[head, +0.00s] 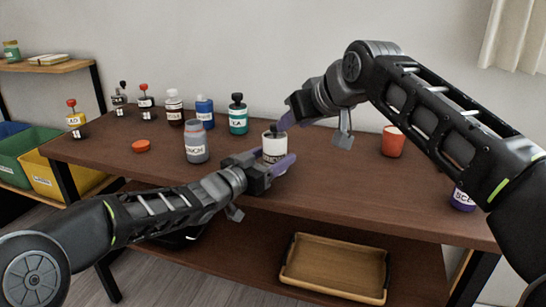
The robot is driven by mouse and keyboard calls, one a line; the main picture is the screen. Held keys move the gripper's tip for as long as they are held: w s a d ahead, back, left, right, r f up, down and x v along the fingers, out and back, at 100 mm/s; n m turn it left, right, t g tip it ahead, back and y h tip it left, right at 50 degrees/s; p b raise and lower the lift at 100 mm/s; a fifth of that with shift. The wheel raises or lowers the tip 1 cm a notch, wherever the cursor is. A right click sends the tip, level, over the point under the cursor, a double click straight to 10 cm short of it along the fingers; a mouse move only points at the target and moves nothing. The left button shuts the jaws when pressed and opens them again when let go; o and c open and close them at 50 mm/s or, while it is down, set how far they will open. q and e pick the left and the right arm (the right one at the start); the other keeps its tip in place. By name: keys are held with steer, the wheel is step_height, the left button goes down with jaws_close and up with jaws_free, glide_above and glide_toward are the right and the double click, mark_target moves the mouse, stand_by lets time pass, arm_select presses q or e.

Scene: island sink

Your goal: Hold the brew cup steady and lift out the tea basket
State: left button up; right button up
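The brew cup (274,148), white with a dark-lettered label, stands upright near the middle of the table. A dark piece at its top (275,131) may be the tea basket's top; the rest of the basket is hidden. My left gripper (276,158) is low at the cup's near side. Its purple fingers lie on either side of the cup and appear closed on it. My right gripper (285,117) is just above and right of the cup, its purple fingers angled down toward the dark top. I cannot tell whether it touches or grips it.
A grey labelled jar (196,144) and an orange-red lid (141,146) are left of the cup. Several bottles line the back left. An orange cup (393,142) and a purple labelled jar (463,200) are right. A wooden tray (333,292) sits on the lower shelf.

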arm_select(q)
steer(key=c, duration=1.2)
stand_by(1.0)
